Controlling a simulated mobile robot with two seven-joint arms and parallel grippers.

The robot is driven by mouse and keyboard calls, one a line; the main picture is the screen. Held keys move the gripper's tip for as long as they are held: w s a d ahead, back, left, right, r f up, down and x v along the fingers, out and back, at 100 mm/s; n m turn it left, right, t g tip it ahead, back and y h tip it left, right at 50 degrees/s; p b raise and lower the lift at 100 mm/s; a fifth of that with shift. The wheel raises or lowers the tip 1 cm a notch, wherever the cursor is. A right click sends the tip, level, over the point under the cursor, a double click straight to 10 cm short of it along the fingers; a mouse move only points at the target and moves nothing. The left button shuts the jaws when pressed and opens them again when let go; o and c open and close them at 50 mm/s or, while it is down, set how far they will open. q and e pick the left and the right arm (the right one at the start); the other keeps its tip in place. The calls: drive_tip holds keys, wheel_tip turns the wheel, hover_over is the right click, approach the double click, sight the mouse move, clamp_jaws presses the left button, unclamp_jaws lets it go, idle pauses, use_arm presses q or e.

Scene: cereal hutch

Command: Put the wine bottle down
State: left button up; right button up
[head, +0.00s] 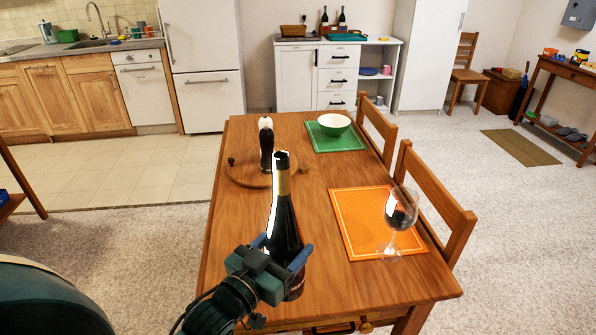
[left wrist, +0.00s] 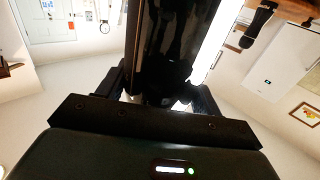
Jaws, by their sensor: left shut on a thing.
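The dark wine bottle (head: 283,217) with a gold neck is upright at the near part of the wooden table (head: 262,297) in the head view. My left gripper (head: 286,258) is shut around the lower part of its body. The bottle also fills the upper middle of the left wrist view (left wrist: 165,50), between the fingers. The bottle's base is partly hidden by the gripper, so I cannot tell whether it touches the table. My right gripper is not in view.
A wine glass (head: 400,215) stands at the near edge of an orange placemat (head: 360,215). A round board (head: 243,178) holds a dark mill (head: 266,146). A white bowl (head: 334,123) rests on a green placemat (head: 325,144). Chairs (head: 440,200) line the right side.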

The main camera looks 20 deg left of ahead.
use_arm(q)
drive_tip(key=w+a+r+m+p, duration=0.1)
drive_tip(key=w+a+r, duration=0.5)
drive_tip(key=a, duration=0.4)
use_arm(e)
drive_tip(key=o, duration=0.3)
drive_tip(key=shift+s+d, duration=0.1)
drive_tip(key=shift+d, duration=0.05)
use_arm(q)
wheel_tip(320, 180, down, 11)
drive_tip(key=shift+w+d+h+b, duration=0.15)
drive_tip(key=shift+w+h+b, duration=0.2)
drive_tip(key=shift+h+b, duration=0.1)
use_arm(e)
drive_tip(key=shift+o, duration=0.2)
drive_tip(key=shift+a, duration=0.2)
use_arm(q)
drive_tip(key=shift+f, duration=0.2)
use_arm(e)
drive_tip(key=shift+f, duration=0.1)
use_arm(q)
drive_tip(key=o, duration=1.6)
drive_tip(key=shift+f, duration=0.15)
drive_tip(key=shift+c, duration=0.2)
